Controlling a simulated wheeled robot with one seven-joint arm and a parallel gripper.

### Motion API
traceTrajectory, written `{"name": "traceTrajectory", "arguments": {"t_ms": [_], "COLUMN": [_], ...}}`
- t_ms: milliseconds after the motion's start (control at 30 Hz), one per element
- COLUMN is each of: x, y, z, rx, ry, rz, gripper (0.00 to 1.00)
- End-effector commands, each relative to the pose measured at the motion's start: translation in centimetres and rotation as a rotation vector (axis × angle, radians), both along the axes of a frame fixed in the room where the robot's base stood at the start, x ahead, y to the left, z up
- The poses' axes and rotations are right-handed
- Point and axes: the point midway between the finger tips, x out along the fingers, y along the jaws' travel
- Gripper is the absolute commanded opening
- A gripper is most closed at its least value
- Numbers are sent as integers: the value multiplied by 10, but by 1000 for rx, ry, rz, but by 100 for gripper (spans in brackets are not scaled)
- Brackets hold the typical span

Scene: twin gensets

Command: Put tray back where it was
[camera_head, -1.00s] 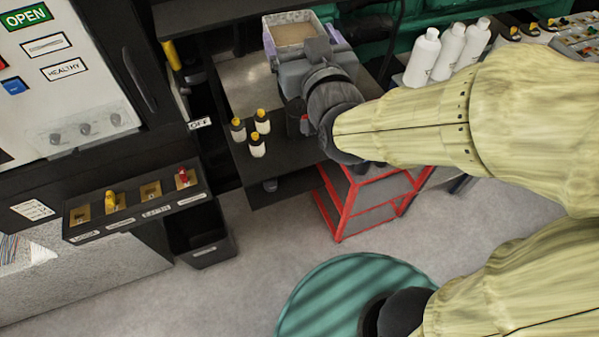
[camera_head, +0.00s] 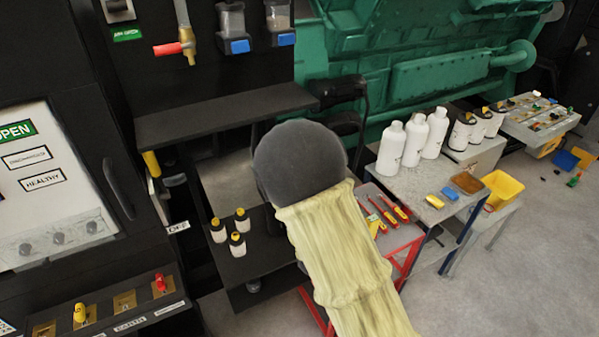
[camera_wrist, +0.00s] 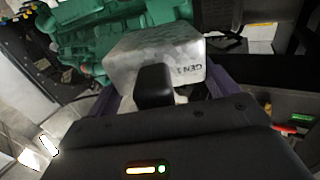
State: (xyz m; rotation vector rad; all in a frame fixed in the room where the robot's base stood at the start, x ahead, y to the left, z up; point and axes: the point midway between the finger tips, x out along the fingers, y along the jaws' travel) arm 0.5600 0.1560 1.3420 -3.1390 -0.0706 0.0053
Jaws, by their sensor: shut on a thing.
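The tray (camera_wrist: 150,52) is a grey metal box with a label that seems to read GEN 1. In the wrist view it sits between the dark purple fingers of my gripper (camera_wrist: 158,80), which is shut on it. A black block in front covers part of its near side. The green genset (camera_wrist: 95,35) shows behind it. In the head view my arm hides both the tray and my gripper. I cannot tell whether the tray touches a surface.
In the head view, a grey-topped bench (camera_head: 228,180) stands below a black shelf (camera_head: 225,115). Several small bottles (camera_head: 238,243) stand on the lower black ledge. White bottles (camera_head: 414,140) and a yellow bin (camera_head: 503,190) are to the right. A panel (camera_head: 45,180) stands left.

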Motion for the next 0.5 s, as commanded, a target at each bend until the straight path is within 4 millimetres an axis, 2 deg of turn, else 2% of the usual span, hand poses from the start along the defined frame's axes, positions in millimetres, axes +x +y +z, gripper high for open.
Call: {"name": "traceTrajectory", "arguments": {"t_ms": [33,233,500], "x": [4,14,13], "y": [-8,-40,-87], "z": [-16,-68,-137], "rx": [-8,-9,-10], "ry": [3,2,1], "rz": [-20,-86,-128], "gripper": [56,56,56]}}
